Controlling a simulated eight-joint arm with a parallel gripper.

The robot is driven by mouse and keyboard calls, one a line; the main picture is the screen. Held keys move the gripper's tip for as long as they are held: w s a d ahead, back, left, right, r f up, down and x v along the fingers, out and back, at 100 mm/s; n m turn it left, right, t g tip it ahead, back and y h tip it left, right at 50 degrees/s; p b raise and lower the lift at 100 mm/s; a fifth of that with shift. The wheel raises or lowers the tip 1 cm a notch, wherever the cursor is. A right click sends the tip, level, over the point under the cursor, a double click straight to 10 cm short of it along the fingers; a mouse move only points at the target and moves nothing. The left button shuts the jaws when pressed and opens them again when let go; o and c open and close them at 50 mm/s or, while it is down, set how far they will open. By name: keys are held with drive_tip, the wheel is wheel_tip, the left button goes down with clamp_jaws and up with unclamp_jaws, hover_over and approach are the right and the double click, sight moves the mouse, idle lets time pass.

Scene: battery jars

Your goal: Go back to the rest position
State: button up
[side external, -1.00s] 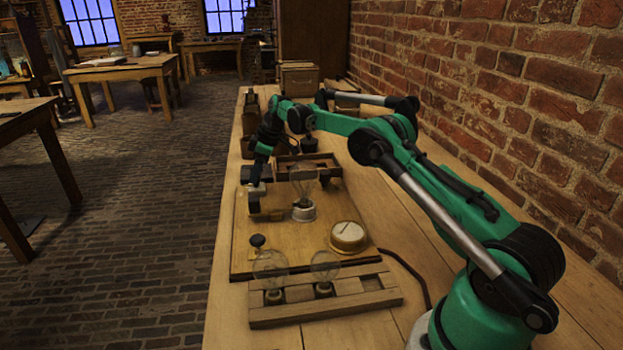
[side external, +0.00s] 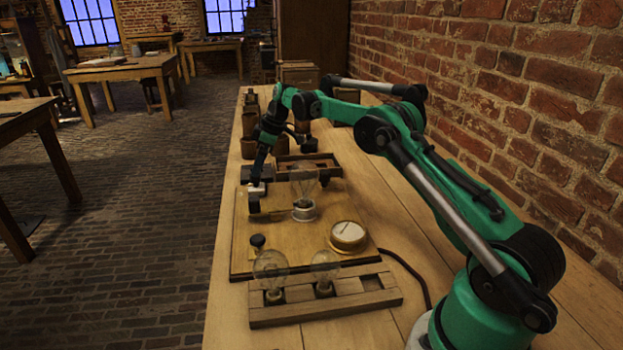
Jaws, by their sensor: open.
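My gripper (side external: 257,182) hangs from my green arm at the left side of the workbench, pointing down. It is above the far left part of the wooden board (side external: 290,254), and its jaws look small and dark from here. I see nothing held between the jaws. On the board, a clear bulb stands upright in a white socket (side external: 303,210). A round brass gauge (side external: 347,236) and a black knob (side external: 257,241) sit nearer the front.
A slotted wooden rack (side external: 335,303) with two bulbs stands at the front. Another wooden tray (side external: 315,160) lies behind the board. Jars (side external: 249,122) line the bench's far left. A brick wall (side external: 520,100) runs along the right. A black cable curves right of the board.

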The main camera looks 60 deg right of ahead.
drive_tip(key=shift+v, duration=1.5)
drive_tip(key=shift+a+r, duration=0.1)
drive_tip(key=s+a+r+m+t+h, duration=0.15)
drive_tip(key=s+a+r+m, duration=0.25)
drive_tip(key=s+a+r, duration=0.6)
drive_tip(key=s+a+f+m+t, duration=0.1)
drive_tip(key=s+a+f, duration=0.2)
drive_tip(key=s, duration=0.3)
drive_tip(key=s+a+f+m+t+h, duration=0.1)
drive_tip(key=s+a+f+m, duration=0.1)
drive_tip(key=s, duration=0.4)
wheel_tip(320, 180, down, 2)
drive_tip(key=shift+s+a+f, duration=0.1)
drive_tip(key=shift+s+a, duration=0.25)
drive_tip(key=shift+a, duration=0.4)
